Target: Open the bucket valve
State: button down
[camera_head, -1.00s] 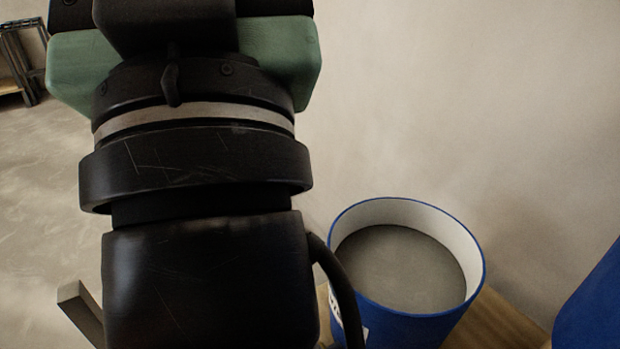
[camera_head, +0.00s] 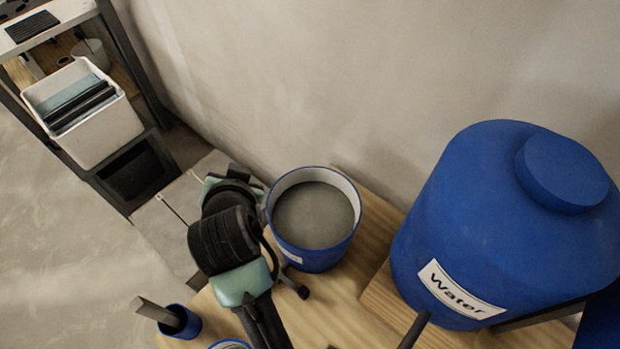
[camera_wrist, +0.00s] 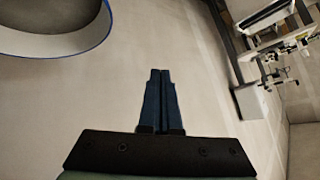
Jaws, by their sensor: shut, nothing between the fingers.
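A blue bucket (camera_head: 312,255) with a white inner wall and grey contents stands on the wooden table, right of my arm in the head view. Part of its blue rim shows at the top left of the wrist view (camera_wrist: 85,48). A small black part (camera_head: 298,287) shows low by the bucket's front; I cannot tell whether it is a valve. A large blue tank labelled "Water" (camera_head: 445,235) stands at the right; no valve is clearly visible on it. My gripper (camera_wrist: 160,72) is shut and empty in the wrist view, apart from the bucket.
The wooden table (camera_head: 335,315) also holds a small blue container (camera_head: 184,322) with a grey bar in it. A dark rod (camera_head: 413,328) shows before the tank. A shelf with a white bin (camera_head: 105,135) stands at the left. A wall runs behind the table.

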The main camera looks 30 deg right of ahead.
jog(key=s+f+m+g+p, duration=0.2)
jog(key=s+f+g+p, duration=0.2)
jog(key=s, duration=0.5)
jog(key=s+d+f+m+g+p, duration=0.1)
jog(key=s+f+m+g+p, duration=0.2)
jog(key=s+f+g, duration=0.2)
jog(key=s+f, duration=0.3)
jog(key=s, duration=0.2)
jog(key=shift+d+f+h+p, duration=0.25)
jog(key=shift+f+h+p, duration=0.05)
jog(key=shift+p, duration=0.05)
jog(key=b, duration=0.1)
send_over(290, 281)
jog(key=s+d, duration=0.3)
jog(key=s, duration=0.1)
notch_tip(290, 281, down, 9)
jog(key=shift+s+f, duration=0.1)
jog(key=shift+f, duration=0.1)
jog(key=shift+s+a+m, duration=0.1)
jog(key=shift+a+m, duration=0.05)
jog(key=shift+m, duration=0.25)
